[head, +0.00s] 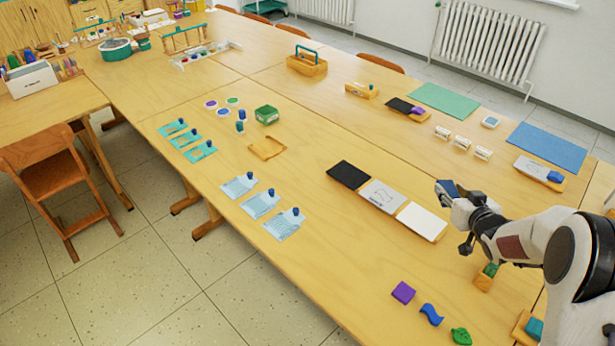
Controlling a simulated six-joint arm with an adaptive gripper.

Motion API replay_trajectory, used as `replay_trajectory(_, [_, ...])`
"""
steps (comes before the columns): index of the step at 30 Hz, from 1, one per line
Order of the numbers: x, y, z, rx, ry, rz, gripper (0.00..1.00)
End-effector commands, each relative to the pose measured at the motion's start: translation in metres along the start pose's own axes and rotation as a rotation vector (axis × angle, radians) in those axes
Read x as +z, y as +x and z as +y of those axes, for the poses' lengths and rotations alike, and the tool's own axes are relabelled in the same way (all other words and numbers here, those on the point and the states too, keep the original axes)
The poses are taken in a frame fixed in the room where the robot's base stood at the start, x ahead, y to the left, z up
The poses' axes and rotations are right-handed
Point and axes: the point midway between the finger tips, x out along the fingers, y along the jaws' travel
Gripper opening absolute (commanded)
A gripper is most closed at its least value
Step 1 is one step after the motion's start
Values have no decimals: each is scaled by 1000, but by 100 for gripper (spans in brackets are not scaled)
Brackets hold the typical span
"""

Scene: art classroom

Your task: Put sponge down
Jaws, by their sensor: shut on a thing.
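My gripper (446,192) is at the right of the table, pointing left, just right of and above the row of flat panels. It is shut on a small dark blue piece (447,186), which looks like the sponge. The fingers and wrist hide part of it, and its exact shape is too small to tell. It appears held above the table (350,260), though the height is hard to judge.
A black panel (349,175), a grey panel with a drawing (382,196) and a white panel (422,221) lie left of my gripper. A purple square (403,292), blue wave (431,314) and green leaf (461,336) lie in front.

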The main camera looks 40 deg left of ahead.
Motion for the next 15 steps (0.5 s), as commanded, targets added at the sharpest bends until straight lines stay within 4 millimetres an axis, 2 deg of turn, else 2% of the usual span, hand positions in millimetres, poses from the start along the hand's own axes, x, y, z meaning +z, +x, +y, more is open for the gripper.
replay_trajectory(15, [5, 6, 39, 197, 83, -2, 23])
